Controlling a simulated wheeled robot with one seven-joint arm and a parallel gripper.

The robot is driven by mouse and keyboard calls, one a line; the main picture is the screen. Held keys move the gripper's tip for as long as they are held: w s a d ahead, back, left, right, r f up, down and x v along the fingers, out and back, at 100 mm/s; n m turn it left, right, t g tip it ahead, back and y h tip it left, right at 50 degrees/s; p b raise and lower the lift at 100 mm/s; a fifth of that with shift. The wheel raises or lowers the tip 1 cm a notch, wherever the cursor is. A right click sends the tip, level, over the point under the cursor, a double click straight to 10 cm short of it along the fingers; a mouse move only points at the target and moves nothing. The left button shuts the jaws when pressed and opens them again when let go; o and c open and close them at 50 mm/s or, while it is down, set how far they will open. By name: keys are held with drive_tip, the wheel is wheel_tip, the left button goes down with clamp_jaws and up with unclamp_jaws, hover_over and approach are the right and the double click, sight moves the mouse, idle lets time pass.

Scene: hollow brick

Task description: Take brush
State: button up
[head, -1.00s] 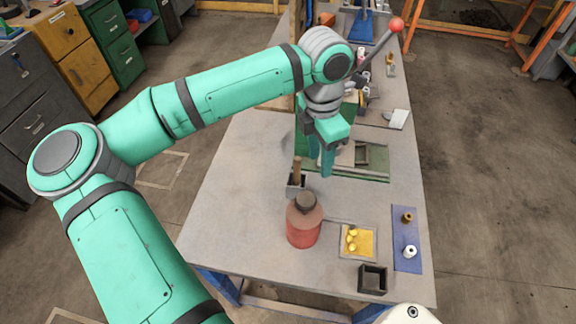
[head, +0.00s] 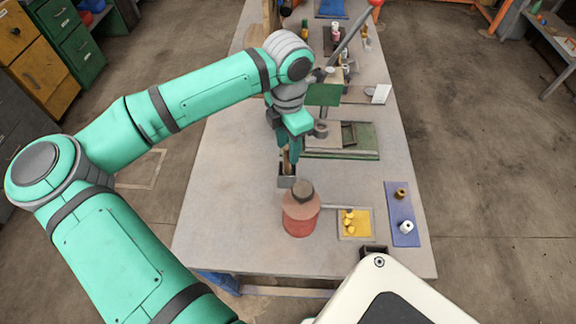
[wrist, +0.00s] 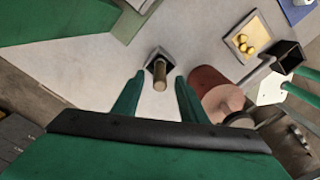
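The brush shows as a wooden handle (wrist: 159,76) standing up out of a small dark square holder (wrist: 158,60) in the wrist view. In the head view the holder (head: 287,181) stands on the table behind the red jar, and the handle is mostly hidden by my gripper. My gripper (head: 289,158) points down over the holder. In the wrist view my gripper (wrist: 154,82) is open, with one finger on each side of the handle's line. The handle lies between or just beyond the fingertips; I cannot tell whether they touch. The brush's lower end is hidden in the holder.
A red jar with a dark cap (head: 301,212) stands close in front of the holder. A tray with yellow pieces (head: 355,222) and a blue mat (head: 402,216) lie to the right. A green-based press (head: 341,140) stands behind. The table's left side is clear.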

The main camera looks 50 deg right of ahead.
sight(287, 157)
drive_tip(key=shift+a+f, duration=0.15)
drive_tip(key=shift+f, duration=2.2)
